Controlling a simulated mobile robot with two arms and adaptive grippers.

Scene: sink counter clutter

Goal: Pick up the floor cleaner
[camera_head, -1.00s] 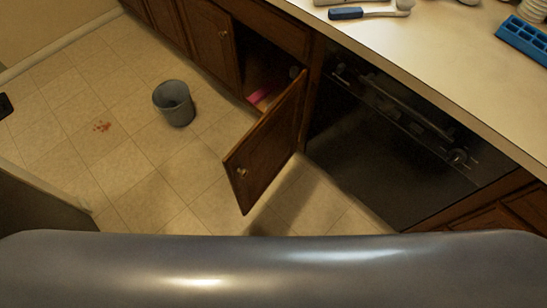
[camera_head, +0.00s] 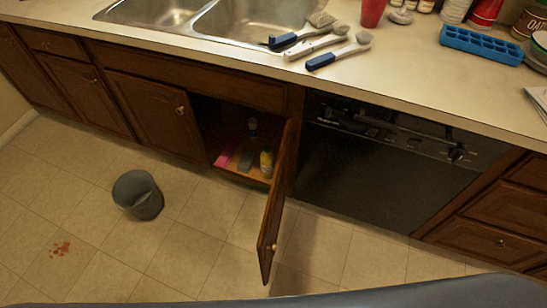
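A cupboard under the sink stands open, its wooden door (camera_head: 276,205) swung out toward me. On the cupboard floor, near the front right, is a small yellow bottle (camera_head: 267,163) with a pale top. Deeper inside stands a darker bottle (camera_head: 252,128) with a bluish-grey look. I cannot read a label on either, so I cannot tell which is the floor cleaner. A pink item (camera_head: 223,158) and a grey-blue item (camera_head: 246,160) lie beside the bottles. Neither of my grippers is in view.
A grey bucket (camera_head: 138,195) stands on the tiled floor left of the open door. A reddish spill (camera_head: 60,249) is at the lower left. A black dishwasher (camera_head: 385,170) is right of the door. Brushes (camera_head: 335,52) and a blue tray (camera_head: 481,44) lie on the counter.

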